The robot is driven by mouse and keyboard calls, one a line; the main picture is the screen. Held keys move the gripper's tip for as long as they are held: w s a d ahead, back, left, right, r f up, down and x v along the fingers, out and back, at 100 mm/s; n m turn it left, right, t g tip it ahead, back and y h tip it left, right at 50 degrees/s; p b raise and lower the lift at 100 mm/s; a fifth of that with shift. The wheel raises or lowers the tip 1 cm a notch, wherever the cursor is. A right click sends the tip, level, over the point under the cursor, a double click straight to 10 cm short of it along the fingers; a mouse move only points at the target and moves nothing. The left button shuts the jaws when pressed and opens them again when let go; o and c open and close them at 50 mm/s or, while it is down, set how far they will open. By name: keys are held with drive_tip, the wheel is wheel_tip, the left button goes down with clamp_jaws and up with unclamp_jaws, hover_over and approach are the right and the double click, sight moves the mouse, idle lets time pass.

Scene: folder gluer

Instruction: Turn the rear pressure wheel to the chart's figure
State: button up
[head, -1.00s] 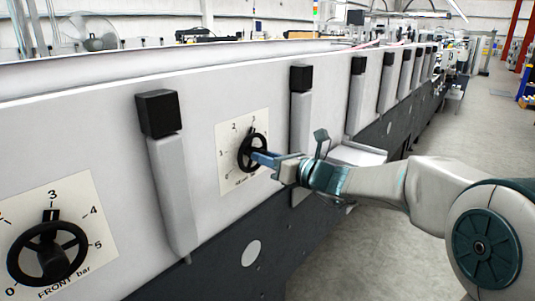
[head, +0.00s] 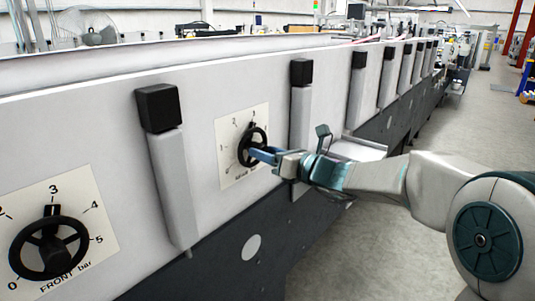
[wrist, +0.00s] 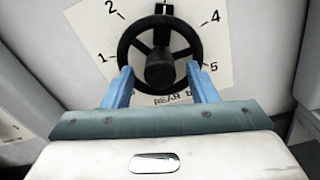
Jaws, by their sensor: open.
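The rear pressure wheel (head: 257,135) is a black spoked handwheel on a pale dial plate (head: 228,132) on the machine's side. In the wrist view the wheel (wrist: 124,48) fills the top middle. Its dark pointer tab (wrist: 161,8) stands at the top, between the figures 2 and 4; the figure there is out of frame. My gripper (wrist: 160,70) is open, its blue fingers apart at the wheel's lower left and lower right. I cannot tell whether they touch the rim. In the head view my gripper (head: 262,154) is at the wheel's front. No chart is legible.
The front pressure wheel (head: 49,248) is at the lower left, its pointer at 3. Grey uprights with black caps stand on either side of the rear dial, the nearest (head: 172,185) to its left. A pale tray (head: 358,150) juts out beyond my gripper.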

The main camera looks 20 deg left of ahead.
drive_tip(key=b+v, duration=0.1)
drive_tip(key=v, duration=1.2)
drive_tip(key=shift+d, duration=0.3)
drive_tip(key=shift+s+f, duration=0.1)
drive_tip(key=shift+s, duration=0.1)
